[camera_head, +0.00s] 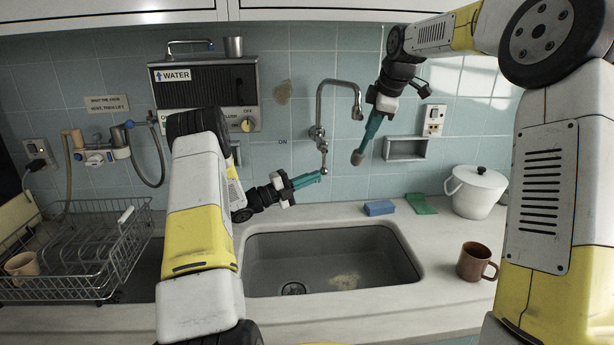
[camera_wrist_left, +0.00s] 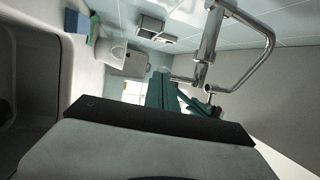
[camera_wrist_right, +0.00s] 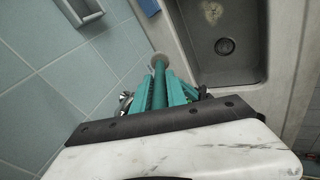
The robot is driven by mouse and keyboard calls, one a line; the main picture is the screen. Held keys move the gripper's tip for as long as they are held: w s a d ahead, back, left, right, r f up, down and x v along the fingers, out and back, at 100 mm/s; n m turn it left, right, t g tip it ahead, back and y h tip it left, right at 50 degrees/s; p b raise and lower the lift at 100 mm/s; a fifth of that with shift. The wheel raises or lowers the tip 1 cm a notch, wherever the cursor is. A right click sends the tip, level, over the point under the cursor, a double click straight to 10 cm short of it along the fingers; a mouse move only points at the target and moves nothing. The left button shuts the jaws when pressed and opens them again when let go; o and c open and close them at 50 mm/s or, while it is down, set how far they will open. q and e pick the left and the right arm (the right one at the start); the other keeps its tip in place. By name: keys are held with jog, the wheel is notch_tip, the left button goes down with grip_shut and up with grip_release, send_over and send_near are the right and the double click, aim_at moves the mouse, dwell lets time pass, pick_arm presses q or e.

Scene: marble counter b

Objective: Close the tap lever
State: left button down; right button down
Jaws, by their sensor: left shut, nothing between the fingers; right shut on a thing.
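The chrome tap (camera_head: 320,105) is on the tiled wall above the sink, its spout arching right. Its thin lever (camera_head: 322,158) hangs down from the tap body. My left gripper (camera_head: 308,180) is shut and empty, its fingertips just left of the lever's lower end; I cannot tell if they touch. In the left wrist view the tap (camera_wrist_left: 208,45) is close beside the teal fingers (camera_wrist_left: 163,92).
The sink (camera_head: 330,262) lies below. A blue sponge (camera_head: 379,208), green cloth (camera_head: 420,204), white pot (camera_head: 474,192) and brown mug (camera_head: 474,262) stand to the right. A wire dish rack (camera_head: 75,250) is left. A water heater (camera_head: 205,92) hangs behind my left arm.

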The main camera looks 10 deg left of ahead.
dwell(0.3)
pick_arm(q)
jog(key=f+v, duration=0.1)
jog(key=v, duration=1.3)
jog(key=shift+d, duration=0.1)
pick_arm(e)
jog(key=s+d, duration=0.4)
jog(key=s, duration=0.3)
dwell(0.3)
dwell(1.1)
jog(key=s+d+r, duration=0.2)
jog(key=s+r, duration=0.2)
jog(key=shift+s+d, duration=0.15)
jog(key=shift+d, duration=0.2)
dwell(0.7)
dwell(0.4)
